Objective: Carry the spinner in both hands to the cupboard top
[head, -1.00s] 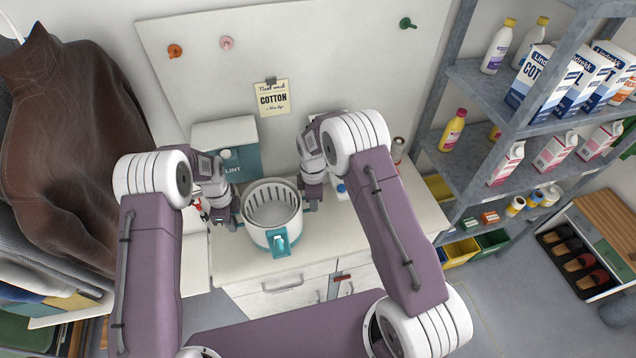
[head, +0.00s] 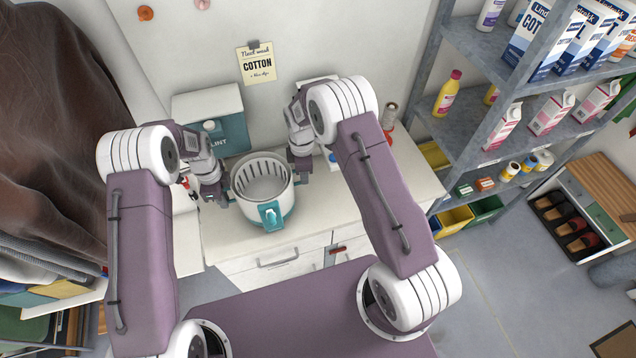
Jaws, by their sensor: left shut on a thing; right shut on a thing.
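The spinner (head: 276,204) is a round white slotted tub with a teal base and a teal front handle. It is upright over the front part of the white cupboard top (head: 325,212). I cannot tell whether its base touches the surface. My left gripper (head: 227,196) is shut on the spinner's left side. My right gripper (head: 301,173) is shut on its right side. The fingertips are small and partly hidden against the tub.
A teal-and-white lint box (head: 232,134) stands behind the spinner to the left. Small bottles stand behind my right gripper. A grey shelf (head: 470,134) with bottles and cartons is at the right. Brown hanging cloth (head: 50,120) fills the left.

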